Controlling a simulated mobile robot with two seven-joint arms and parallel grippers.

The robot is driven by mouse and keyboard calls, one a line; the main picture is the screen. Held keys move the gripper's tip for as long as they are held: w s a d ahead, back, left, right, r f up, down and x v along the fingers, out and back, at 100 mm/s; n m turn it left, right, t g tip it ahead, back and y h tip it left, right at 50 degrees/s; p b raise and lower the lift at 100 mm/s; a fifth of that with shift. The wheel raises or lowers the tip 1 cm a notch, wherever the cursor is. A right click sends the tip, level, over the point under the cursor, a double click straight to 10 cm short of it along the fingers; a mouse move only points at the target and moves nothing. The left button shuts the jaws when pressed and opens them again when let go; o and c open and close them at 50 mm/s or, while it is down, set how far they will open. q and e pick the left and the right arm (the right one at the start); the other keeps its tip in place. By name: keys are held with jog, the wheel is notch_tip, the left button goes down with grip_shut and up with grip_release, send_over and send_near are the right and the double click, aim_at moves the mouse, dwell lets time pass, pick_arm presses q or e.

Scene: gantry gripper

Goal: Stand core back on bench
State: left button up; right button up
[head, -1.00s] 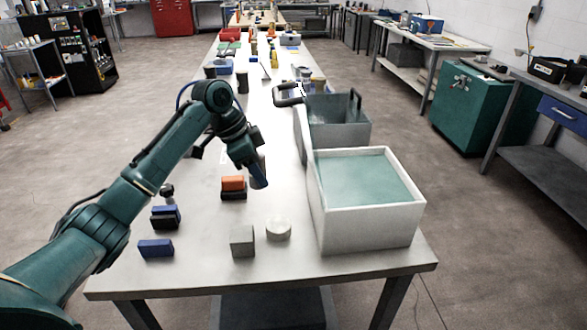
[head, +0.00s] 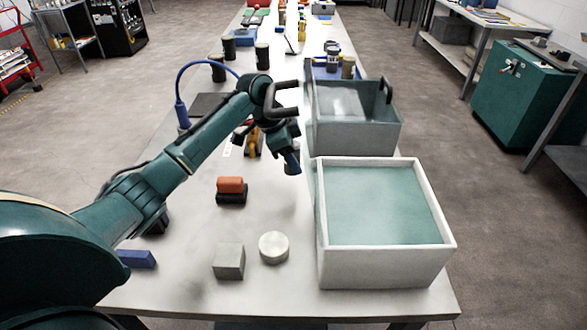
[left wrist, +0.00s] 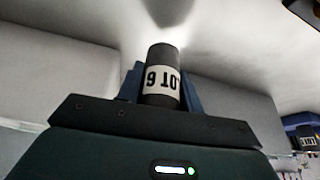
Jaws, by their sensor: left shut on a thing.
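In the left wrist view, a dark grey cylinder, the core (left wrist: 163,55), with a white label band bearing dark characters, stands between the blue fingers of my left gripper (left wrist: 162,88). The gripper is shut on it. In the head view my left gripper (head: 291,163) hangs over the bench (head: 300,220), just left of the grey tubs and beyond the orange block. The core is mostly hidden there by the gripper. The gripper looks to be above the bench top; the exact gap is unclear. My right gripper is not in view.
A light tub of greenish liquid (head: 322,255) and a darker grey handled tank (head: 350,138) line the right side. An orange block on a black one (head: 230,185), a grey cube (head: 228,262), a pale disc (head: 273,247) and a blue block (head: 138,259) stand nearer. Bench between disc and gripper is clear.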

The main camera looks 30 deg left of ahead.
pick_arm(q)
jog(key=shift+f, duration=1.9)
jog(key=o, duration=1.1)
jog(key=v, duration=1.2)
jog(key=shift+s, duration=0.1)
